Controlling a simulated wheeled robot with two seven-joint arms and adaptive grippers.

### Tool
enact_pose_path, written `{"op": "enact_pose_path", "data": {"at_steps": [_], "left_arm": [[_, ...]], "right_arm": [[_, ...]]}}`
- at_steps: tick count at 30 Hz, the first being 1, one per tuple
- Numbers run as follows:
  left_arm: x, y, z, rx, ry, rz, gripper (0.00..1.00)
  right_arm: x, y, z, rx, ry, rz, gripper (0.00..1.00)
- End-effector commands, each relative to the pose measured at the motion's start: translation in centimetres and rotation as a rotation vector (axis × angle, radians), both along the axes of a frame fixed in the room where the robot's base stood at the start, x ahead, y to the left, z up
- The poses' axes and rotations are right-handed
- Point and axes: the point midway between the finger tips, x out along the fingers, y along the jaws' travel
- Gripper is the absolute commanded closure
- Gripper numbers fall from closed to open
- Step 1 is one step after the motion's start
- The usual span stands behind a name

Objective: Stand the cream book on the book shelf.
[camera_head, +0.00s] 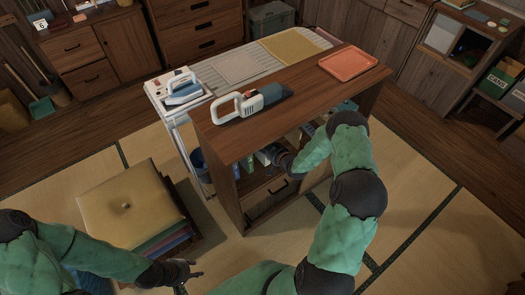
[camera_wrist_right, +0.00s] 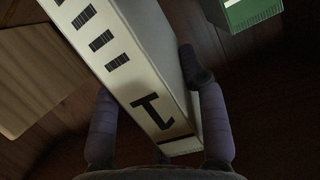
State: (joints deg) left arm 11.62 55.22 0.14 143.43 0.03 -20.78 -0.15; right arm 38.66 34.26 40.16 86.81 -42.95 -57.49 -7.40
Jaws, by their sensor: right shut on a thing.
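The cream book (camera_wrist_right: 150,50), pale with black marks on its spine, lies between the fingers of my right gripper (camera_wrist_right: 147,80) in the right wrist view. It looks tilted there. My right gripper is shut on it. In the head view my right arm reaches into the open front of the wooden book shelf (camera_head: 225,185), under its top. The right hand (camera_head: 275,155) is partly hidden there, and I cannot clearly make out the book. My left gripper (camera_head: 196,269) is open and empty, low beside the cushion stack.
Green and blue items (camera_head: 247,165) stand inside the shelf; a green one (camera_wrist_right: 250,12) shows in the wrist view. On the shelf top are a handheld vacuum (camera_head: 250,103) and an orange tray (camera_head: 348,64). A yellow cushion (camera_head: 130,200) tops a stack at left. Tatami at right is clear.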

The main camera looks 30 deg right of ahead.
Motion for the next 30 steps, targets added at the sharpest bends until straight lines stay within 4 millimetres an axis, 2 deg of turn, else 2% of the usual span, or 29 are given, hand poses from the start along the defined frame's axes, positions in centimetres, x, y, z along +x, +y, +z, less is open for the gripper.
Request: {"op": "enact_pose_path", "data": {"at_steps": [7,14,27,28,30], "left_arm": [[0.0,0.0,-0.7,0.000,0.000,0.000,0.60],[0.0,0.0,-2.3,0.000,0.000,0.000,0.60],[0.0,0.0,-2.7,0.000,0.000,0.000,0.60],[0.0,0.0,-2.7,0.000,0.000,0.000,0.60],[0.0,0.0,-2.6,0.000,0.000,0.000,0.60]], "right_arm": [[0.1,-0.1,-1.5,-0.003,-0.005,0.000,1.00],[0.2,-0.2,-4.6,-0.004,-0.005,-0.001,1.00],[0.5,-0.1,-5.0,-0.004,-0.006,-0.001,1.00],[0.4,-0.1,-5.1,-0.003,-0.004,0.000,0.55],[0.4,-0.1,-5.0,-0.003,-0.004,0.000,0.35]]}}
